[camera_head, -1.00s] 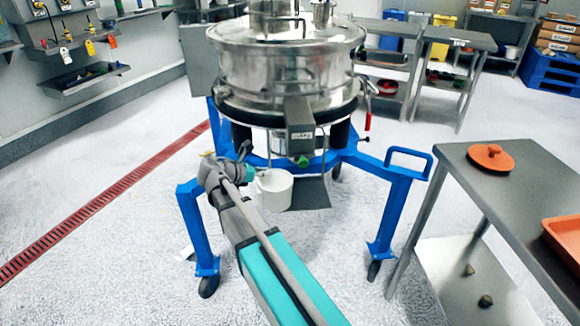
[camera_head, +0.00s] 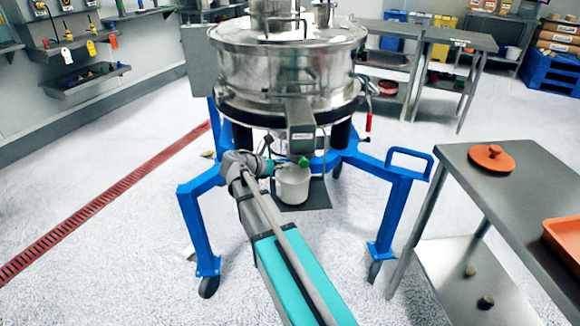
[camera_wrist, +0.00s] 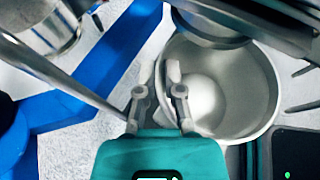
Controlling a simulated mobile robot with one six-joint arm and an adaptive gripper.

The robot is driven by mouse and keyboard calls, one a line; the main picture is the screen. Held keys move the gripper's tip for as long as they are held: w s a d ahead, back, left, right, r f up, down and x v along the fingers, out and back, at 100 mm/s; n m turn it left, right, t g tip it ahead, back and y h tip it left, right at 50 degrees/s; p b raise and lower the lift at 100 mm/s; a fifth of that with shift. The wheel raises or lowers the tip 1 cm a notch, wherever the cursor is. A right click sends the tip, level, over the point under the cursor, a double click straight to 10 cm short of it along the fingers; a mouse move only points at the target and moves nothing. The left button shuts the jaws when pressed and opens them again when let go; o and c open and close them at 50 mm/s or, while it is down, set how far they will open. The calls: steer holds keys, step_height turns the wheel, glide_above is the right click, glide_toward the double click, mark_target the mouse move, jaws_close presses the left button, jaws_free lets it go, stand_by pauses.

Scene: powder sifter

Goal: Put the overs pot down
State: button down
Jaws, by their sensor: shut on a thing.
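The overs pot (camera_head: 293,186) is a white, open-topped pot. It hangs upright under the sifter's front outlet (camera_head: 300,130), over a dark flat plate (camera_head: 318,196). I cannot tell whether its base touches the plate. My gripper (camera_wrist: 160,76) is shut on the left part of the pot's rim in the wrist view. The pot's pale inside wall (camera_wrist: 255,95) shows there, with a lighter rounded patch at the bottom. The outlet covers part of the pot's mouth.
The steel sifter (camera_head: 285,65) stands on a blue wheeled frame (camera_head: 395,205) whose legs flank my arm. A steel table (camera_head: 470,185) at right holds an orange lid (camera_head: 488,158) and an orange tray (camera_head: 566,240). Open floor lies at left.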

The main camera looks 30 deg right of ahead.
steer(key=shift+b+x, duration=0.8)
steer(key=shift+x, duration=0.85)
steer(key=shift+f, duration=0.25)
steer(key=c, duration=0.8)
jaws_free()
steer(key=shift+o, duration=0.2)
steer(key=shift+r, duration=0.2)
steer(key=shift+s+a+r+p, duration=0.1)
steer(key=shift+a+r+p, duration=0.25)
steer(key=shift+a, duration=0.25)
steer(key=p+v, duration=0.4)
steer(key=v, duration=0.6)
steer(key=shift+a, duration=0.4)
steer(key=shift+s, duration=0.1)
